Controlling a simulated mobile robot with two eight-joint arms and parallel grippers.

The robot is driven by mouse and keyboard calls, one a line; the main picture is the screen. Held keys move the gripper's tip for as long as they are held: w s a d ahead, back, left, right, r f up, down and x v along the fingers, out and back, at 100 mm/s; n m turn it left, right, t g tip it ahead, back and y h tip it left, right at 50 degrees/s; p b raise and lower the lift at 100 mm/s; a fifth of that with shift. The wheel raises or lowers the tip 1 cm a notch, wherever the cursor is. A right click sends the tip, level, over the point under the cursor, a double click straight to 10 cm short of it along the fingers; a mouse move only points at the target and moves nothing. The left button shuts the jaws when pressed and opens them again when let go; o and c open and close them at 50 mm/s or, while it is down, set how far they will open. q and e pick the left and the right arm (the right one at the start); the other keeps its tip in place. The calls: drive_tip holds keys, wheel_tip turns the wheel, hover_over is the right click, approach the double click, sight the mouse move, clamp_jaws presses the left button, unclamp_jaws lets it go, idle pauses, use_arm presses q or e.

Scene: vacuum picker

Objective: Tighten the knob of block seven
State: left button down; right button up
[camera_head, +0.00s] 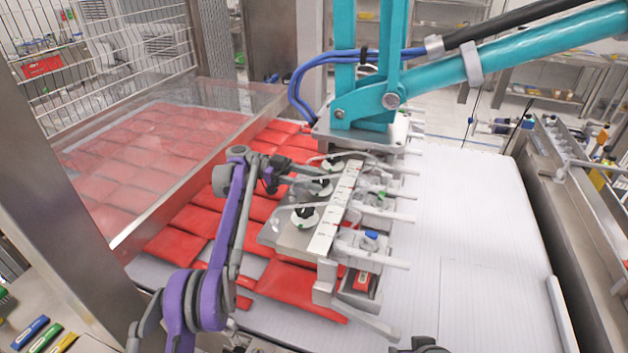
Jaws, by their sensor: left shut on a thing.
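The vacuum picker head (290,238) is a grey metal plate with a pale numbered strip (338,205), hung under a teal arm. Black knobs on round white bases stand along the plate; a near knob (305,212) is clear of my gripper. My left gripper (312,178), on the purple arm from the lower left, reaches over the plate from its left side. It is shut on a black knob (322,186) farther back, partly hidden by the fingers. The strip's numbers are too small to read, so I cannot tell which block is seven.
Red packs (205,222) lie on the white conveyor (470,240) under and left of the head. A clear guard panel (150,150) stands at left. Blue hoses (300,90) loop beside the teal arm (520,55). The conveyor's right side is clear.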

idle(0.4)
use_arm(q)
drive_tip(key=shift+c, duration=1.5)
unclamp_jaws()
